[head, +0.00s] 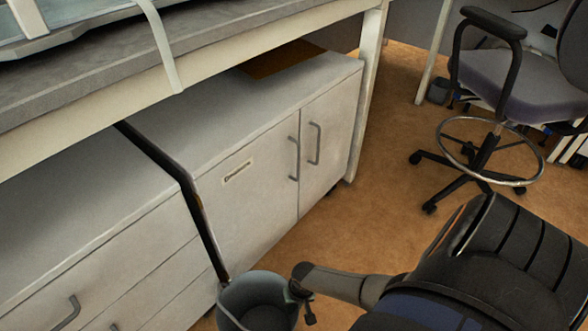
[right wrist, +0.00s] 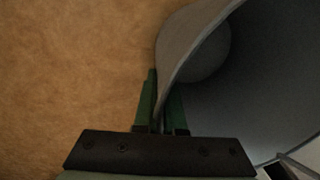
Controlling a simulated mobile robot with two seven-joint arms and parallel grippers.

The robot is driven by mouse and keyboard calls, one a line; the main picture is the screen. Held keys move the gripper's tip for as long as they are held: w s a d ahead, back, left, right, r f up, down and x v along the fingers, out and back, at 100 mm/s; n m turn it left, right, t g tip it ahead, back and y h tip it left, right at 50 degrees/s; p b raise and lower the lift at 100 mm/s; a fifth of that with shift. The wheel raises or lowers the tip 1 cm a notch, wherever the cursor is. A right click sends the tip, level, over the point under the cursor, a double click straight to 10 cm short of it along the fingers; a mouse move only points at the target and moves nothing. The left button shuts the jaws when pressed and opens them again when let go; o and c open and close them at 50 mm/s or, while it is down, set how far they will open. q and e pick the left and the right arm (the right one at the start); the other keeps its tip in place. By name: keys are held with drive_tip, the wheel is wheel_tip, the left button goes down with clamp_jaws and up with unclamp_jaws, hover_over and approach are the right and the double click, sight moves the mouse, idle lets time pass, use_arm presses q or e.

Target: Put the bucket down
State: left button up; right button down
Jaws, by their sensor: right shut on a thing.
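A grey-blue bucket (head: 232,298) is at the bottom of the head view, in front of the cabinets, with its open top facing up and its lower part cut off by the frame edge. My right gripper (head: 300,286) is at the right side of its rim. In the right wrist view, the green fingers of my right gripper (right wrist: 163,98) are shut on the wall of the bucket (right wrist: 196,55), one finger on each side. I cannot tell whether the base of the bucket touches the floor. My left gripper is not in view.
White cabinets (head: 245,190) stand under a workbench (head: 120,75) at the left and centre. A swivel chair (head: 500,105) stands at the upper right. Brown floor (head: 375,190) is clear between the cabinets and the chair.

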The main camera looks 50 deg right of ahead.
drive_tip(key=shift+f, duration=0.1)
drive_tip(key=c, duration=1)
unclamp_jaws()
